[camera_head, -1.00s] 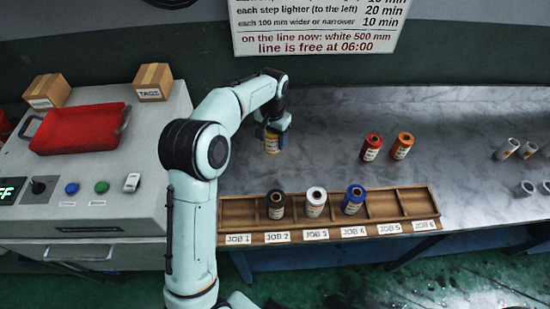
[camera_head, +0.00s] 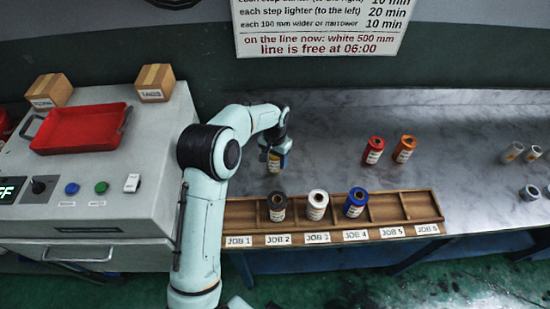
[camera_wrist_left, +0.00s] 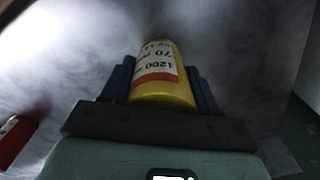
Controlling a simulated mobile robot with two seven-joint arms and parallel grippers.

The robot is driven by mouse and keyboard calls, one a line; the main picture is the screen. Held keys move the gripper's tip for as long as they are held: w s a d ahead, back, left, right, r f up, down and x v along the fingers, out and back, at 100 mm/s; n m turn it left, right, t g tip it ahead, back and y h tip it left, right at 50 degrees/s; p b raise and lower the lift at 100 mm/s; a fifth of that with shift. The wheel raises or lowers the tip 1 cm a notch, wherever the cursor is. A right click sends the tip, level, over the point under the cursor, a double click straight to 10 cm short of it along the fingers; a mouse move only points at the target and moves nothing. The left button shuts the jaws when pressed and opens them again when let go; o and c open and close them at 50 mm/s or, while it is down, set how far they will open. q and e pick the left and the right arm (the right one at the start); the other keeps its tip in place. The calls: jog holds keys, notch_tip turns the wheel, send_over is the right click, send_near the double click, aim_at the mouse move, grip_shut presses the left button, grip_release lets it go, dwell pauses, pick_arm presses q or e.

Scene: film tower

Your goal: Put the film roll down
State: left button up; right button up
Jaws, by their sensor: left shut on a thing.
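My left gripper (camera_head: 274,158) is shut on a yellow film roll (camera_head: 275,166) with a white label. In the head view they are at the table's back left, behind the wooden job rack. The left wrist view shows the yellow roll (camera_wrist_left: 162,92) between the two blue fingers. I cannot tell whether its base touches the table. The rack (camera_head: 400,206) holds a black roll (camera_head: 277,208) at JOB 2, a white roll (camera_head: 317,205) at JOB 3 and a blue roll (camera_head: 355,203) at JOB 4. My right gripper is out of view.
A red roll (camera_head: 373,151) and an orange roll (camera_head: 404,149) stand on the grey marbled table (camera_head: 450,185) behind the rack. Grey cores (camera_head: 512,152) lie at the far right. A control cabinet (camera_head: 150,205) with a red tray (camera_head: 80,130) stands left.

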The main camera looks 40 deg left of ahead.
pick_arm(q)
jog(key=shift+f, duration=0.1)
jog(key=o, duration=1.2)
jog(key=shift+c, duration=0.2)
jog(key=shift+r, duration=0.3)
notch_tip(320, 180, up, 12)
jog(key=shift+f+p, duration=0.1)
jog(key=shift+p, duration=0.45)
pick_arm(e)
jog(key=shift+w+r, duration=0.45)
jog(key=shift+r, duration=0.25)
pick_arm(q)
jog(key=shift+f, duration=0.1)
